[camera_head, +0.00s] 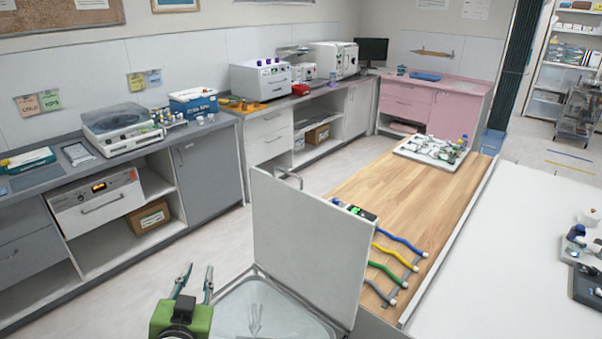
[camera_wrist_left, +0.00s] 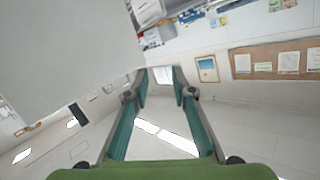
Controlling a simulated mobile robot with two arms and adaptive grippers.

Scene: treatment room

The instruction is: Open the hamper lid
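The hamper lid (camera_head: 305,240) is a flat light-grey panel. My left gripper (camera_head: 198,278) is left of the lid, near the hamper's left side, fingers pointing up and spread. In the left wrist view the gripper (camera_wrist_left: 163,82) is open with nothing between its fingertips. The lid (camera_wrist_left: 60,55) also fills the upper left there, apart from the fingers as far as I can tell. My right gripper is not in view.
A wooden table (camera_head: 402,200) stands right behind the lid, with coloured tubes (camera_head: 398,268) and a white tray (camera_head: 432,150). Grey counters (camera_head: 207,165) with devices line the left wall. Open floor (camera_head: 165,250) lies between counters and hamper.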

